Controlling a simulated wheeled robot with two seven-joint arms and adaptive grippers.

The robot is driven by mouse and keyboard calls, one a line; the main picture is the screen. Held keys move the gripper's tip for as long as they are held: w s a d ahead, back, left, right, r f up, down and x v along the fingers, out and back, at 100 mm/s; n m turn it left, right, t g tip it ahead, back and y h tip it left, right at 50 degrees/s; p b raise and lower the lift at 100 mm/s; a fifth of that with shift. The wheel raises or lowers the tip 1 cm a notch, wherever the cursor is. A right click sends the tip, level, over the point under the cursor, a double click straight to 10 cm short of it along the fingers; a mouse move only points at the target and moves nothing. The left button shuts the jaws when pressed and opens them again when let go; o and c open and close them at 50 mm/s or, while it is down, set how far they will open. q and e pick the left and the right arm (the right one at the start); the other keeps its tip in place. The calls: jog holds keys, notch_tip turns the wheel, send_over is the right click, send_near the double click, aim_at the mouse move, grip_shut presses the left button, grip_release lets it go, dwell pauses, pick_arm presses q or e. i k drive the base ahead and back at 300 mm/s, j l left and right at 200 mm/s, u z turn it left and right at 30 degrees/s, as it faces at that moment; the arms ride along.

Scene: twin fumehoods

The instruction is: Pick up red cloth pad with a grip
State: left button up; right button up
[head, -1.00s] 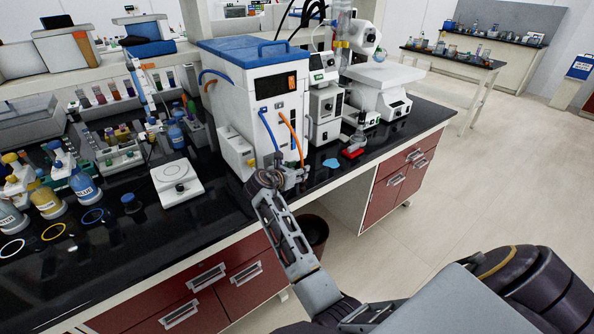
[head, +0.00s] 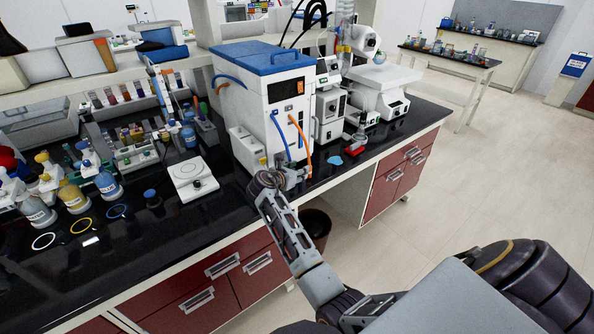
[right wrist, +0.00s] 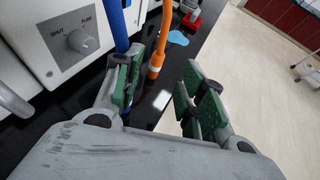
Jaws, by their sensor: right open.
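A small red piece (head: 353,148), which may be the red cloth pad, lies on the black bench top near its front edge, to the right of the white-and-blue machine. It also shows at the top of the right wrist view (right wrist: 191,21); its texture is too small to tell. My right gripper (head: 284,180) is at the bench's front edge, in front of the machine, left of and apart from the red piece. In the right wrist view its green-padded fingers (right wrist: 161,70) are spread with nothing gripped between them. My left gripper is not in view.
The white-and-blue machine (head: 262,75) stands right by my right gripper, with an orange tube (right wrist: 165,42) and a blue tube (right wrist: 120,24) hanging close to the fingers. A light-blue flat patch (head: 335,160) lies before the red piece. A balance (head: 190,178) stands left.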

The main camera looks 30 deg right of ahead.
aim_at(355, 148)
jog(key=j, duration=0.15)
jog(key=z, duration=1.55)
